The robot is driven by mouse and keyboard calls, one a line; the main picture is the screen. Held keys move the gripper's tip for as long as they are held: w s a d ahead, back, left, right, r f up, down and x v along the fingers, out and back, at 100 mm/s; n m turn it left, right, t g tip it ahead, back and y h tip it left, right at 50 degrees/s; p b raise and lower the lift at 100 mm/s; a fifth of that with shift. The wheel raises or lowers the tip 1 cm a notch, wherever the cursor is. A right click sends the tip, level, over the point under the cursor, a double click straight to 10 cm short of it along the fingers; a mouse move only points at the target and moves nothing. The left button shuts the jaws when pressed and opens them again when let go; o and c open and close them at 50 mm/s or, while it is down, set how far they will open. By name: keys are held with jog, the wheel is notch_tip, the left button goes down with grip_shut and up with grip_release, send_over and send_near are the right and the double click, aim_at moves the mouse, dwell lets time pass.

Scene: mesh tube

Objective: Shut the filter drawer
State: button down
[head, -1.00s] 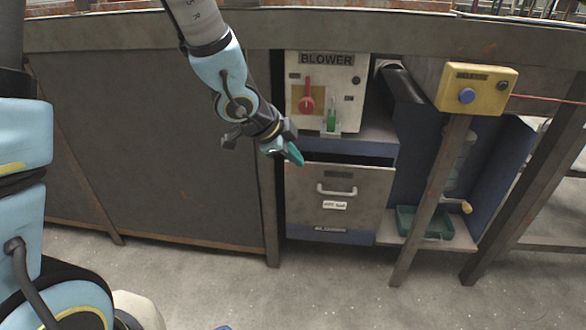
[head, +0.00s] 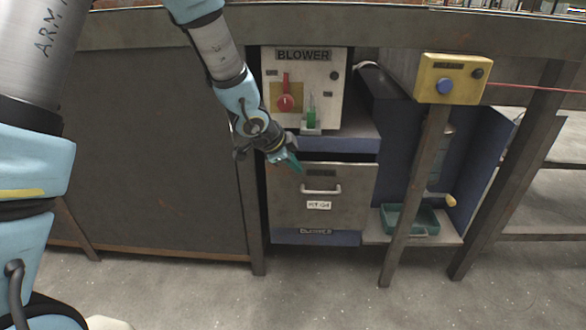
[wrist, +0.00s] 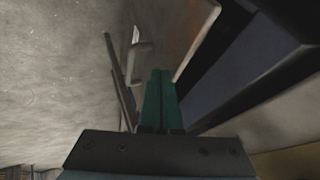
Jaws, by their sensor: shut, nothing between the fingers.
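The filter drawer (head: 285,200) is a grey metal front with a white label, low in the blower cabinet. A dark gap shows above its top edge, so it stands somewhat out. Its pale bar handle (head: 321,190) is at the upper middle, and the handle also shows in the wrist view (wrist: 136,62). My gripper (head: 296,165) is at the drawer front's upper left corner, left of and above the handle. Its teal fingers are together and empty, as the wrist view shows (wrist: 160,78). I cannot tell whether the fingertips touch the drawer front.
The blower panel (head: 305,75) with a red switch is above the drawer. A yellow button box (head: 453,78) on a slanted post (head: 415,190) stands to the right. A green tray (head: 410,220) sits behind the post. The floor in front is clear.

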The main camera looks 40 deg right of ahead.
jog(key=shift+w+d+r, duration=0.1)
jog(key=shift+w, duration=0.05)
jog(key=w+d+p, duration=0.1)
jog(key=w+p, duration=0.1)
jog(key=w+d+p, duration=0.1)
jog(key=d+p, duration=0.1)
jog(key=shift+w, duration=0.4)
dwell(0.3)
